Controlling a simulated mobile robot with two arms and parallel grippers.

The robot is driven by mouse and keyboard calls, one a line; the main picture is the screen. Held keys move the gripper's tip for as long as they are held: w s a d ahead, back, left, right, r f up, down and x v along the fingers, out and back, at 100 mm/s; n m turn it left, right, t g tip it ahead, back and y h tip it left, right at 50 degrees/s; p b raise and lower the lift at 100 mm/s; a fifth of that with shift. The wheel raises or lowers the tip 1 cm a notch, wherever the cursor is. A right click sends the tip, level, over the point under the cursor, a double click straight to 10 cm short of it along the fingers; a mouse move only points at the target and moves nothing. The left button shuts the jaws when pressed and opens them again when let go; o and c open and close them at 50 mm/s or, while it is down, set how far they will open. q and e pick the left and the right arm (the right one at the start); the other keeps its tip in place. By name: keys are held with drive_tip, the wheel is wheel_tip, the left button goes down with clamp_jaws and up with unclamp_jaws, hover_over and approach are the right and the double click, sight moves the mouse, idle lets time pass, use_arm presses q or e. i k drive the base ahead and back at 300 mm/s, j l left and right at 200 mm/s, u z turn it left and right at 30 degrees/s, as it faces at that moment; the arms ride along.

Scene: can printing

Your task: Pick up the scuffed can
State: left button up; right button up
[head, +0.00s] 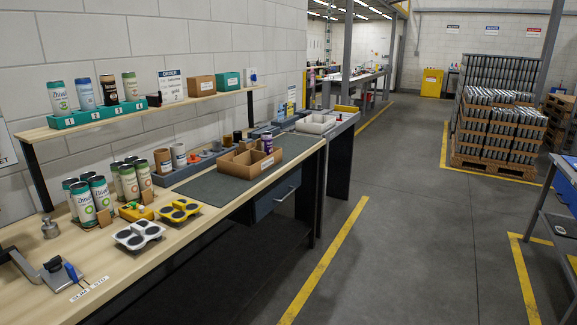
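No can clearly shows scuffs at this size, so I cannot tell which is the scuffed one. White cans with dark green tops (101,193) stand grouped on the wooden bench (205,219) at the left. Pale cans with green tops (129,181) and a brown can (163,161) stand just behind them. Several sample cans, one of them white and green (58,97), stand in a teal numbered holder (97,117) on the shelf above. A purple can (267,144) stands near a cardboard box (249,160). Neither of my grippers is in view.
White (139,235) and yellow (179,210) trays with dark round pads lie near the bench's front edge. A blue-handled tool (72,272) lies at the near left. A grey mat (222,187) is mostly clear. Open floor (400,225) lies right, with pallets of cans (498,142) beyond.

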sight(266, 137)
drive_tip(key=i+l+z, duration=0.3)
drive_tip(key=i, duration=0.65)
drive_tip(key=i+z, duration=0.3)
drive_tip(key=i, duration=0.7)
